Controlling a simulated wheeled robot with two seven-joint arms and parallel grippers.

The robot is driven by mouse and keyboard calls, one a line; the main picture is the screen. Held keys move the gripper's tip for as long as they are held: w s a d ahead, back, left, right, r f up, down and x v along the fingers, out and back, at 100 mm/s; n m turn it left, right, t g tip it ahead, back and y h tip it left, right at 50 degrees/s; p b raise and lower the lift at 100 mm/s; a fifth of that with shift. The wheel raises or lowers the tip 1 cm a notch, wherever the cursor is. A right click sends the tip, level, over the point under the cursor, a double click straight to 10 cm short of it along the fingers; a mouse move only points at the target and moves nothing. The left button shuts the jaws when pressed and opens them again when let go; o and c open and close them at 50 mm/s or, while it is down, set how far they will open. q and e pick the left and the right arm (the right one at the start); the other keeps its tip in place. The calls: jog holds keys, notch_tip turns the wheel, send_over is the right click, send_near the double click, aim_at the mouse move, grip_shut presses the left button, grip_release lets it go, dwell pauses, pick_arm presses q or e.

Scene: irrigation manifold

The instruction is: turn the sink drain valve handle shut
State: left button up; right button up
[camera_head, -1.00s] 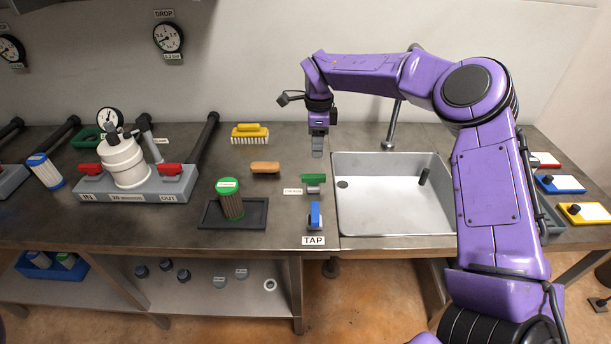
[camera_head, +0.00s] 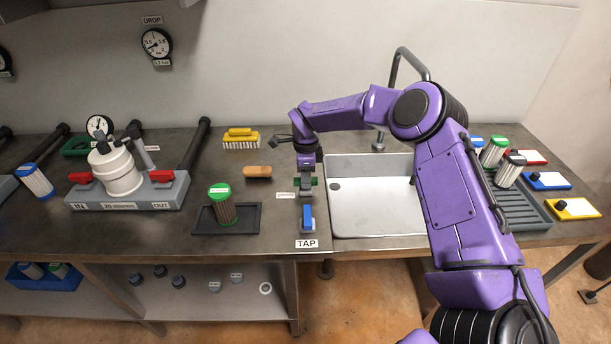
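The green valve handle (camera_head: 315,182) is on the counter just left of the sink (camera_head: 372,217), beside a small white label (camera_head: 285,195) too small to read surely. It lies crosswise, and its middle is hidden behind my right gripper. My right gripper (camera_head: 306,194) points down at the green handle, with green showing on both sides of it. I cannot tell whether its fingers are closed on the handle or touch it. A blue handle (camera_head: 307,218) stands just in front, by the TAP label (camera_head: 306,244). My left gripper is not in view.
A wooden-backed brush (camera_head: 258,171) and a yellow brush (camera_head: 240,138) lie left of the gripper. A green-capped filter (camera_head: 221,205) stands on a dark tray (camera_head: 252,221). The sink faucet (camera_head: 411,62) rises behind my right arm.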

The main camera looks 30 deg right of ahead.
grip_shut()
jog(key=shift+f+m+b, duration=0.1)
jog(key=shift+m+b, duration=0.8)
jog(key=shift+m, duration=0.4)
jog(key=m+b, duration=0.2)
jog(key=m, duration=0.2)
jog(key=shift+m, duration=0.3)
jog(key=m+b, duration=0.3)
jog(key=m, duration=0.2)
jog(key=m+b, duration=0.3)
jog(key=m, duration=0.2)
jog(key=shift+m, duration=0.4)
